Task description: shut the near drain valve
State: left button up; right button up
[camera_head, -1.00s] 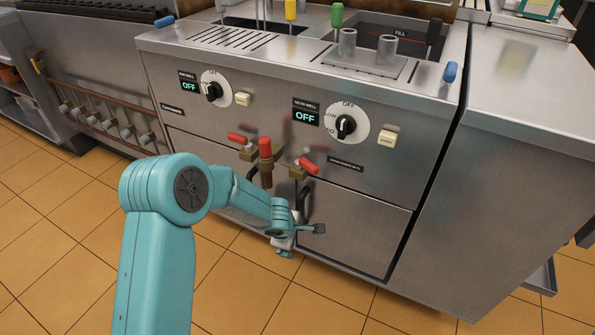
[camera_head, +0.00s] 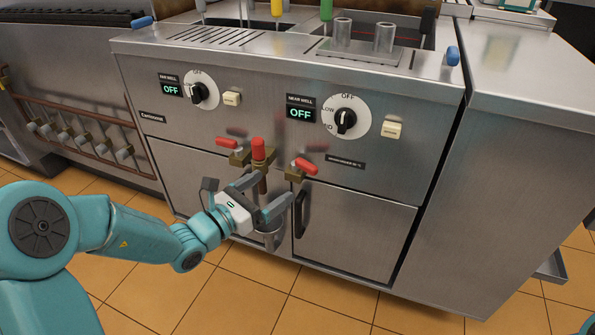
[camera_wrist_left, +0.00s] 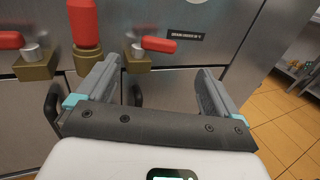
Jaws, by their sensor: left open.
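The drain valves sit on the front of the steel fryer. The right-hand valve, under the near well dial, has a red lever (camera_head: 306,166) on a brass body (camera_head: 293,175); its lever (camera_wrist_left: 158,44) also shows in the wrist view, lying roughly sideways. A left valve has a red lever (camera_head: 232,142), and a red upright handle (camera_head: 258,149) stands between them. My left gripper (camera_head: 270,191) is open and empty, just below and in front of the valves. In the wrist view its fingers (camera_wrist_left: 158,72) are spread below the right lever, apparently not touching it. My right gripper is out of view.
Above are the near well dial (camera_head: 346,120) and far well dial (camera_head: 198,92), both displays reading OFF. A dark door handle (camera_head: 300,213) sits under the right valve, close to my fingers. Tiled floor (camera_head: 250,295) lies in front.

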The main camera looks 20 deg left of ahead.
aim_at(303, 165)
pick_arm(q)
jog(key=b+x, duration=0.2)
jog(key=x, duration=0.8)
jog(key=shift+w, duration=0.3)
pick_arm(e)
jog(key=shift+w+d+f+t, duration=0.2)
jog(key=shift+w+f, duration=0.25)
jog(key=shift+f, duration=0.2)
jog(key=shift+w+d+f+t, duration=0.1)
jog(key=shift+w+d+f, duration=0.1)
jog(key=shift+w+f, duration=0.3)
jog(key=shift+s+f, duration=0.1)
